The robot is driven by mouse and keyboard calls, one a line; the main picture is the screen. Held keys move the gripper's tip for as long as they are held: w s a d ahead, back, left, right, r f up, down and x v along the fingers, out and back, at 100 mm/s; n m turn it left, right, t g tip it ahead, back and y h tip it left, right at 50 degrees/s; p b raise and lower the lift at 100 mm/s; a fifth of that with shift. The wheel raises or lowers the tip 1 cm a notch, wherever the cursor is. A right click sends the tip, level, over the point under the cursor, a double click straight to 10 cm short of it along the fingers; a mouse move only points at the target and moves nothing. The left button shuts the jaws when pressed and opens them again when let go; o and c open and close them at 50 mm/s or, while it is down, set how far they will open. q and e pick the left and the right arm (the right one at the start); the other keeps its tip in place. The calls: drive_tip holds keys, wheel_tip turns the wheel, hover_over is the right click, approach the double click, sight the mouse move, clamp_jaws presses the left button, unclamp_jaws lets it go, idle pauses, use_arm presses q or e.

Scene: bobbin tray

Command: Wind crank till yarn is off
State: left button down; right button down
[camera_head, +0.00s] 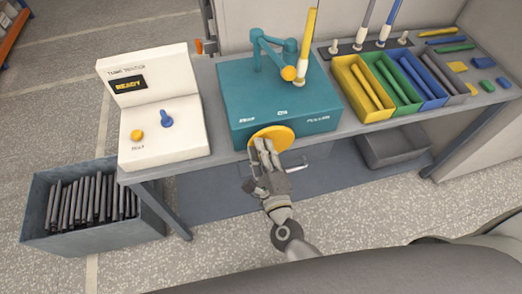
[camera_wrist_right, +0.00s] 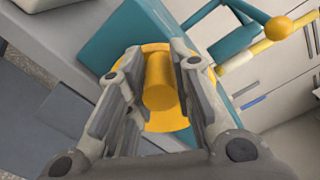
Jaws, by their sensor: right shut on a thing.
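A teal winder box (camera_head: 240,92) stands on the bench with a yellow crank disc (camera_head: 278,134) on its front face. In the right wrist view a short yellow handle (camera_wrist_right: 160,82) sticks out from the disc (camera_wrist_right: 178,120). My right gripper (camera_head: 264,158) is at the disc, shut on this handle, with a finger on either side. A tall yellow rod (camera_head: 308,38) with a tan lower part stands on the box's back right, next to a teal arm ending in a yellow ball (camera_head: 289,73). I cannot tell which part is yarn. My left gripper is not in view.
A white console (camera_head: 160,97) reading READY, with a yellow button and blue lever, stands left. Coloured bins (camera_head: 361,108) holding rods line the bench's right side. A grey crate (camera_head: 75,240) of dark rods is on the floor at left.

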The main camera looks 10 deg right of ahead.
drive_tip(key=shift+r, duration=0.1)
drive_tip(key=c, duration=1.3)
unclamp_jaws()
drive_tip(key=shift+o, duration=0.2)
drive_tip(key=s, duration=1.2)
drive_tip(key=shift+d, duration=0.15)
